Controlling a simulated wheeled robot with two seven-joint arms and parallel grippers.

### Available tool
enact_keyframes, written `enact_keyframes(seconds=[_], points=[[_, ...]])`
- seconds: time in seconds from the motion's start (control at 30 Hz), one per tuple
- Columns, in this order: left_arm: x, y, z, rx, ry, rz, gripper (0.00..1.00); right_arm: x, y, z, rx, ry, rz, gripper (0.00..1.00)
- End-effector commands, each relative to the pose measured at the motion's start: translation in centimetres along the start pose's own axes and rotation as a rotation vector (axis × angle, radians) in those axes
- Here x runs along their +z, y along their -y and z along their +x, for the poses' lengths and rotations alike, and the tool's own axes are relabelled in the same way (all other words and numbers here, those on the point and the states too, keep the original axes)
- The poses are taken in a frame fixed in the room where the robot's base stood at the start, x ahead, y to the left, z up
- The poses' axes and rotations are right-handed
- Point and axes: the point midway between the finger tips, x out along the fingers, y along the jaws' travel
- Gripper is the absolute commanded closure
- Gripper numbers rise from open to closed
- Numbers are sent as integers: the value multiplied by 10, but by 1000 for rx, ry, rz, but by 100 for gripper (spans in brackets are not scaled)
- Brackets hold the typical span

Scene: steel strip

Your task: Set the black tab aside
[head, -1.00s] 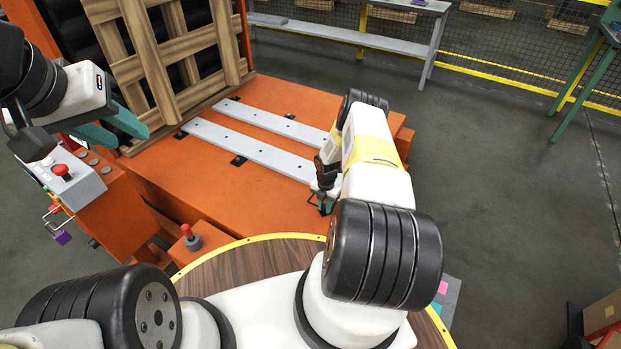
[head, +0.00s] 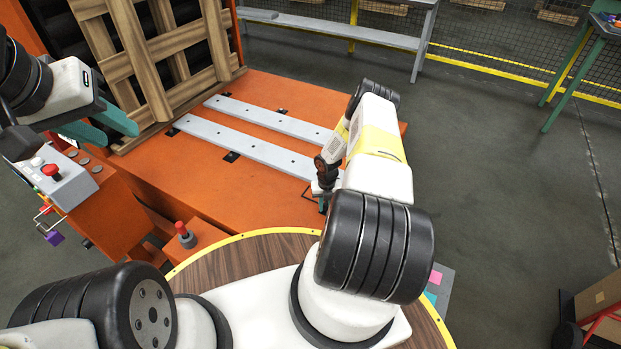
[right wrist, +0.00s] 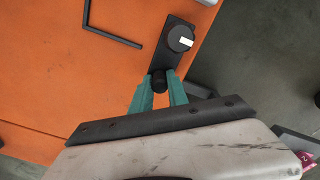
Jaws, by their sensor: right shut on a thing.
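In the right wrist view, a flat black tab (right wrist: 168,50) carries a round black knob (right wrist: 180,38) with a white mark. My right gripper (right wrist: 159,88) has its teal fingers shut on a black, rounded part at the tab's near end. The tab is over the right edge of the orange table; I cannot tell whether it touches it. In the head view, my right gripper (head: 324,198) is by the near ends of the steel strips, and my arm hides most of it. My left gripper (head: 103,130) is open and empty at the left, above the control box.
Two steel strips (head: 245,147) lie on the orange table (head: 250,185), with small black pieces (head: 231,157) beside them. A bent black rod (right wrist: 112,36) lies left of the tab. A wooden pallet (head: 150,60) stands at the back left. A red-button control box (head: 60,180) is at left.

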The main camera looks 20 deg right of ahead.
Motion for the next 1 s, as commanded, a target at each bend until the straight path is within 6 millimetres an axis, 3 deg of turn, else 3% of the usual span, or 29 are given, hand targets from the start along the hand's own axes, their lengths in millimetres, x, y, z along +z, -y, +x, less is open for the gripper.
enact_keyframes(seconds=[0.4, 0.43, 0.53, 0.87, 1.0], points=[[0, 0, 0, 0, 0, 0, 64, 1, 0, -1, -1, 2, -10, 100], [0, 0, 0, 0, 0, 0, 64, 1, 0, -1, -1, 2, -10, 76], [0, 0, 0, 0, 0, 0, 64, 1, 1, -1, -1, 2, -9, 59], [0, 0, 0, 0, 0, 0, 64, 0, 1, -2, -1, 1, -8, 59], [0, 0, 0, 0, 0, 0, 64, 1, 1, -18, -1, 2, -9, 59]])
